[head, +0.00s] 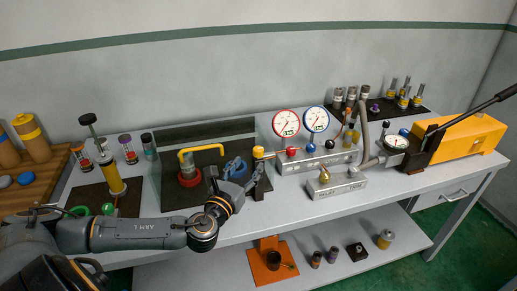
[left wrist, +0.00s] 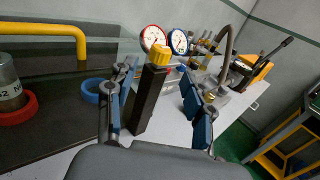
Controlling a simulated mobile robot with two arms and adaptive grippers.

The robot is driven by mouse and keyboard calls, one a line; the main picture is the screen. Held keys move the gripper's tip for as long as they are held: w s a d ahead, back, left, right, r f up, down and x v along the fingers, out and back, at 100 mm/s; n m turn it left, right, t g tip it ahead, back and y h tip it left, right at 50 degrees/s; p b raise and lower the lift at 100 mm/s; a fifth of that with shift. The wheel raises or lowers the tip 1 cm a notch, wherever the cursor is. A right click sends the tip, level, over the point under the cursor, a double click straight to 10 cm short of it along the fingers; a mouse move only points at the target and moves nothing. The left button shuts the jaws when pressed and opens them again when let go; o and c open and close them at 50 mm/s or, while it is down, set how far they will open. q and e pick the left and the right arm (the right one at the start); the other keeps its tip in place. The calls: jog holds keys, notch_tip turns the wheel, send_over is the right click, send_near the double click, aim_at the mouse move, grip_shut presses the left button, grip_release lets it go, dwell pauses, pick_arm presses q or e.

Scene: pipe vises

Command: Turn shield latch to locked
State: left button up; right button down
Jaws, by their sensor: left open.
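The shield latch is a dark upright post with a yellow knob (head: 258,152) at the right front corner of the shield (head: 222,130). In the left wrist view the latch's dark post (left wrist: 148,98) stands upright, with the yellow knob on top. My left gripper (head: 238,184) is open at the latch. In the left wrist view its two blue-grey fingers (left wrist: 158,80) are spread, with the post between them and nearer the left finger. I cannot tell whether a finger touches it. The shield has a yellow bar handle (head: 200,148). My right gripper is not in view.
A red ring (head: 189,176) and a blue ring (head: 236,168) sit in the shield area left of the latch. Two gauges (head: 286,123) (head: 316,119) stand behind right. A silver block (head: 335,186) stands right of the gripper. The bench front between them is clear.

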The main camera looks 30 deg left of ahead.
aim_at(256, 155)
pick_arm(q)
jog(key=w, duration=0.2)
jog(key=w+a+p, duration=0.1)
jog(key=w, duration=0.5)
jog(key=shift+w+a, duration=0.2)
jog(key=shift+a, duration=0.1)
grip_shut()
jog(key=shift+p, duration=0.3)
